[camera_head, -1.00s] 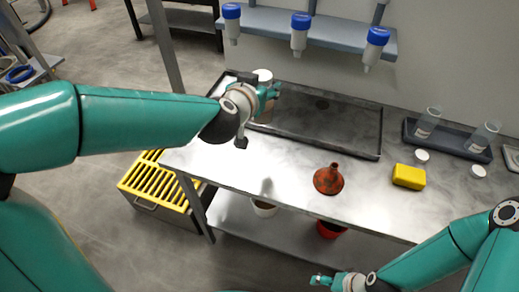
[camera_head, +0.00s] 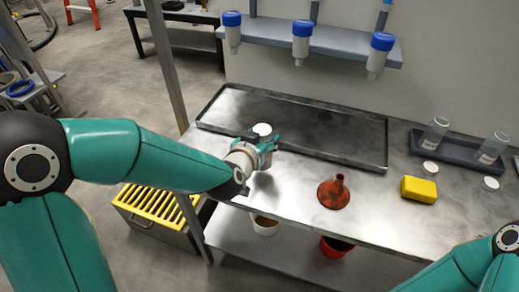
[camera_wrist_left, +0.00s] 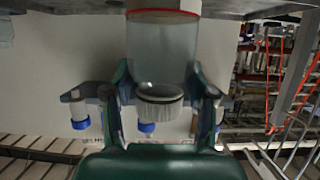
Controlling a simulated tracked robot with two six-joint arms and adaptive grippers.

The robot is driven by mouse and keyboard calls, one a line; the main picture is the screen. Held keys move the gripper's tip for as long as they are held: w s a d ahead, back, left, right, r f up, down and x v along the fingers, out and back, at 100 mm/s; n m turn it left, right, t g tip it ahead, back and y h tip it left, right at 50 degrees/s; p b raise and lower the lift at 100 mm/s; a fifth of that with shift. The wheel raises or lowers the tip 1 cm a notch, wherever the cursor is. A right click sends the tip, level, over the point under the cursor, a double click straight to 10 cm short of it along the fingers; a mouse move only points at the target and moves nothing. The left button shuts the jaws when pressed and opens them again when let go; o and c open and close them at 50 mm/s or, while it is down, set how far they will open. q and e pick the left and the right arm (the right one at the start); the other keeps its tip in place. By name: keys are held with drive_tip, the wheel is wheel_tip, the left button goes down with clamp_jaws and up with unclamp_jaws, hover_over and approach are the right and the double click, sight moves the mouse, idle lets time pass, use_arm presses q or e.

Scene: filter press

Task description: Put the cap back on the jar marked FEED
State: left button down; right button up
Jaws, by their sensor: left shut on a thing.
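My left gripper (camera_head: 264,142) is shut on a clear jar with a white cap (camera_head: 262,129), above the bench near the tray's front edge. In the left wrist view, which is upside down, the clear jar (camera_wrist_left: 163,45) has a red band, and the ribbed white cap (camera_wrist_left: 160,97) is at its narrow end between the fingers. I cannot read a FEED mark. Two uncapped clear jars (camera_head: 436,132) (camera_head: 492,147) stand in a small tray at the right. Two loose white caps (camera_head: 430,168) (camera_head: 491,183) lie in front of it. My right gripper is out of view.
A large dark tray (camera_head: 300,152) lies at the back of the bench. A red funnel (camera_head: 333,193) and a yellow block (camera_head: 419,189) stand in front. Blue-capped bottles (camera_head: 301,35) hang from the shelf.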

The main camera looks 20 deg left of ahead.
use_arm(q)
wheel_tip(320, 180, down, 4)
drive_tip(key=shift+f+b, duration=0.15)
drive_tip(key=shift+b, duration=0.15)
drive_tip(key=shift+c, duration=1.8)
unclamp_jaws()
